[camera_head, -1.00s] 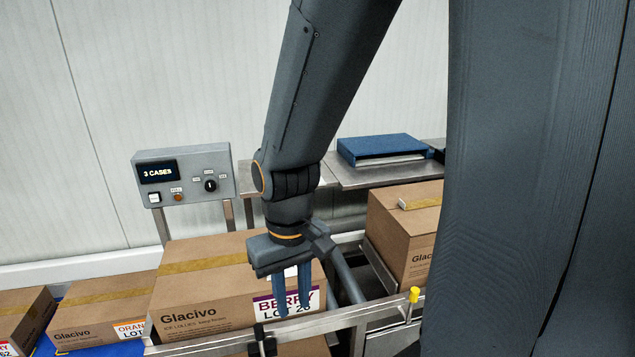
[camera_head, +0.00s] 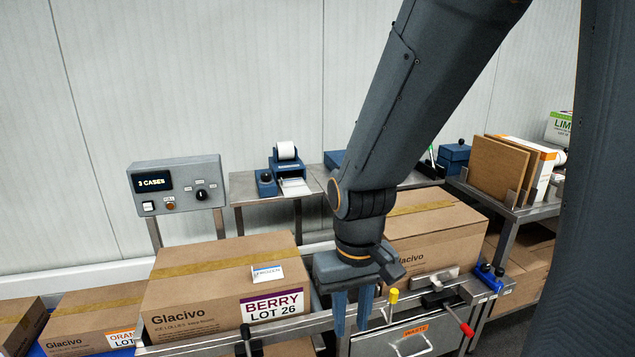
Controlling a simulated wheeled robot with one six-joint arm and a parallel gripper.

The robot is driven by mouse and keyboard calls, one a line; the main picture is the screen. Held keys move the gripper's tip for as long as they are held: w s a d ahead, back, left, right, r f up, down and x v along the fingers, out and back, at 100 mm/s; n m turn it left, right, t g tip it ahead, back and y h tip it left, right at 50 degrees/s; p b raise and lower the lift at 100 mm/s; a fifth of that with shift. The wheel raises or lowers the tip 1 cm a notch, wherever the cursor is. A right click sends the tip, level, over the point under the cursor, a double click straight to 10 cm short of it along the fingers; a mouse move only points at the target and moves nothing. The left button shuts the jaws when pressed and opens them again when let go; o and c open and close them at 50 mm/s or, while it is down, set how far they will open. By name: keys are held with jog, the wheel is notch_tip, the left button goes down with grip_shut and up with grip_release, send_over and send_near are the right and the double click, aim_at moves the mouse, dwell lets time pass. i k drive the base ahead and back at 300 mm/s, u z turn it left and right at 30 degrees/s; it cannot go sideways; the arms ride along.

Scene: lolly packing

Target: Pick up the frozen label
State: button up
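A small white label (camera_head: 267,273) with blue lettering stands at the front top edge of the large Glacivo case (camera_head: 200,285). Its text is too small to read with certainty, but it is the likeliest frozen label. Below it, a BERRY LOT 26 label (camera_head: 275,305) is on the case's front. My gripper (camera_head: 352,314) points down to the right of this case, near the metal rail. Its two blue fingers are apart with nothing seen between them, and it is clear of the white label.
A metal rail (camera_head: 325,318) runs along the front. Another case (camera_head: 435,237) stands behind my gripper. A label printer (camera_head: 285,170) is on the back shelf. A waste drawer (camera_head: 390,342) is below right. A control box (camera_head: 176,188) stands at left.

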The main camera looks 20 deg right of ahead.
aim_at(292, 183)
jog(key=z, duration=0.05)
jog(key=i, duration=1)
